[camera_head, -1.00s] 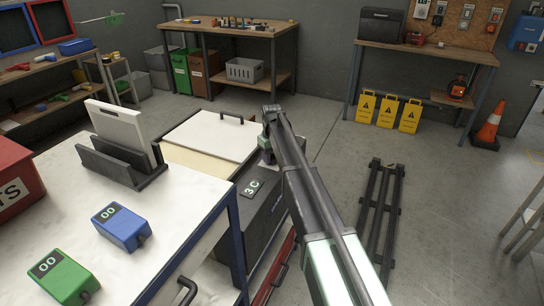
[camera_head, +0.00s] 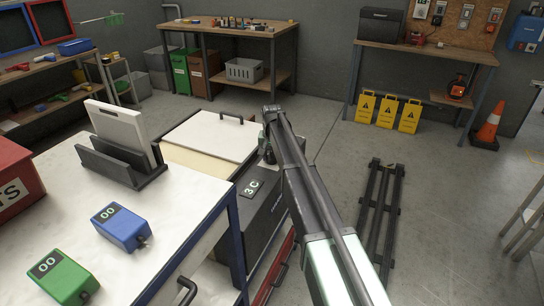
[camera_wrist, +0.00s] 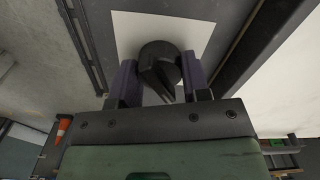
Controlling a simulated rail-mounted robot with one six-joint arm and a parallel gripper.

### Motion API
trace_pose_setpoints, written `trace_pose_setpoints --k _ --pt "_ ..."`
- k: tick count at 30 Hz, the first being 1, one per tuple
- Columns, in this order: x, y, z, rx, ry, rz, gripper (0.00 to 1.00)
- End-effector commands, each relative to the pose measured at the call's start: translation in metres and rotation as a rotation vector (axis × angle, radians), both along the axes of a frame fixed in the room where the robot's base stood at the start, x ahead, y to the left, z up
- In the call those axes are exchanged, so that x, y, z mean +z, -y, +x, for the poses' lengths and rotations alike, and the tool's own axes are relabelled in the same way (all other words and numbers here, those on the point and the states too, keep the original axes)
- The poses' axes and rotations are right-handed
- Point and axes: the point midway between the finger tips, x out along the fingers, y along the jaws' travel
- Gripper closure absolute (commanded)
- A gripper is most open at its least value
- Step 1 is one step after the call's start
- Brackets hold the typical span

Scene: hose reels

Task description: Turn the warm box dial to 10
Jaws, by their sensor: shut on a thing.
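The warm box (camera_head: 266,222) is a dark cabinet beside the white bench, with a small display (camera_head: 252,187) reading "3 C". Its dial (camera_wrist: 158,62) is a dark round knob with a raised grip bar, on a pale square plate (camera_wrist: 125,28) in the wrist view. My gripper (camera_wrist: 160,72) has its two purple-grey fingers on either side of the dial, shut on it. In the head view my arm's end hides much of the dial area, and the fingers are hard to make out.
The white bench carries a blue box (camera_head: 121,227) and a green box (camera_head: 62,277), both reading "00", and a dark holder (camera_head: 121,164). A white lid with a handle (camera_head: 210,135) lies behind the warm box. A dark rack (camera_head: 380,215) lies on the floor at right.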

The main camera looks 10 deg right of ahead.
Motion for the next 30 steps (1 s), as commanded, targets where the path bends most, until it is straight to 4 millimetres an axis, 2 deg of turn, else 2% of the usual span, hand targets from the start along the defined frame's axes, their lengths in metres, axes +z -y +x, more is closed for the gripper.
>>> trace_pose_setpoints --k 17,18,22,23,30 --pt "-0.0002 0.0001 -0.0006 -0.038 0.000 0.000 0.80" --pt "-0.0002 0.0001 -0.0006 -0.038 0.000 0.000 0.54" --pt "-0.0002 0.0001 -0.0004 -0.038 0.000 0.000 0.34" --pt "-0.0002 0.0001 -0.0003 -0.038 0.000 0.000 0.31" --pt "0.0005 0.0001 -0.0001 -0.038 0.000 0.000 0.31"
